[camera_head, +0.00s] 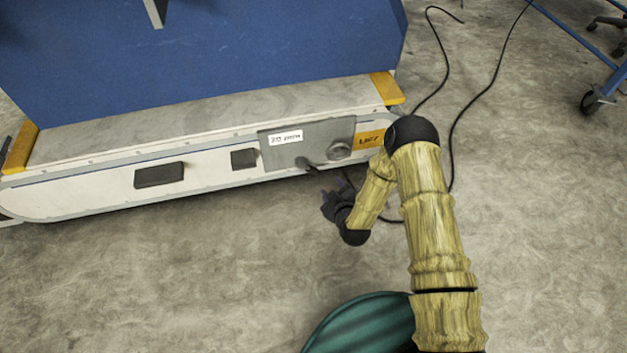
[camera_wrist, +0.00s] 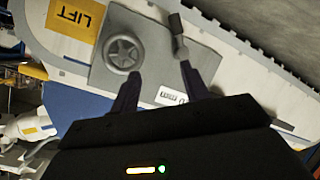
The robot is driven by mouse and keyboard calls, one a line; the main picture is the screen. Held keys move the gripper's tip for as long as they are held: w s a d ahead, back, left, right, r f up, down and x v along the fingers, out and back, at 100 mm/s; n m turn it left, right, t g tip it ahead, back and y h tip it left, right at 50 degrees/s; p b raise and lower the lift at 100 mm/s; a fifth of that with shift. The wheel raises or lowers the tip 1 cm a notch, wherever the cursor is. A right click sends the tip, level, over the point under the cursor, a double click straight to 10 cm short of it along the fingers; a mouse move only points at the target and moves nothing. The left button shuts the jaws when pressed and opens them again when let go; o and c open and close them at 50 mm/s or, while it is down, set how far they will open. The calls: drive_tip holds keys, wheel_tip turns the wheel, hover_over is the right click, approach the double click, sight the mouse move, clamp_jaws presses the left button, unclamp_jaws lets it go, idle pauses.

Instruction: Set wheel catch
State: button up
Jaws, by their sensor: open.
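A grey plate (camera_head: 341,128) is set on the white side of the low base. It carries a dark lever (camera_head: 306,164), a round star-shaped knob (camera_head: 339,150) and a white label (camera_head: 286,137) too small to read surely. Which part is the wheel catch is not marked legibly. My gripper (camera_head: 330,204) is in front of the plate, below the knob. In the wrist view my gripper (camera_wrist: 160,75) is open and empty. Its left fingertip is just below the knob (camera_wrist: 123,55); its right fingertip is close to the lever's lower end (camera_wrist: 181,48). I cannot tell whether they touch.
A yellow LIFT label (camera_wrist: 75,17) sits beside the plate. Two dark blocks, one (camera_head: 159,175) larger, stick out left of it. A blue body (camera_head: 200,60) stands on the base. Black cables (camera_head: 452,130) lie on the floor to the right. Floor in front is clear.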

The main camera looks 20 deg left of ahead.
sight(313, 172)
drive_tip(key=s+a+f+t+b, duration=0.1)
drive_tip(key=s+f, duration=0.2)
drive_tip(key=f, duration=0.2)
drive_tip(key=shift+a+f+n+y, duration=0.2)
drive_tip(key=shift+f+n+y, duration=0.1)
drive_tip(key=shift+f+n, duration=0.1)
drive_tip(key=b+x, duration=1.1)
drive_tip(key=x, duration=0.5)
drive_tip(key=shift+d, duration=0.1)
drive_tip(key=shift+w+a+b, duration=0.35)
drive_tip(key=shift+w+a, duration=0.05)
drive_tip(key=shift+w, duration=0.3)
drive_tip(key=shift+c, duration=0.3)
clamp_jaws()
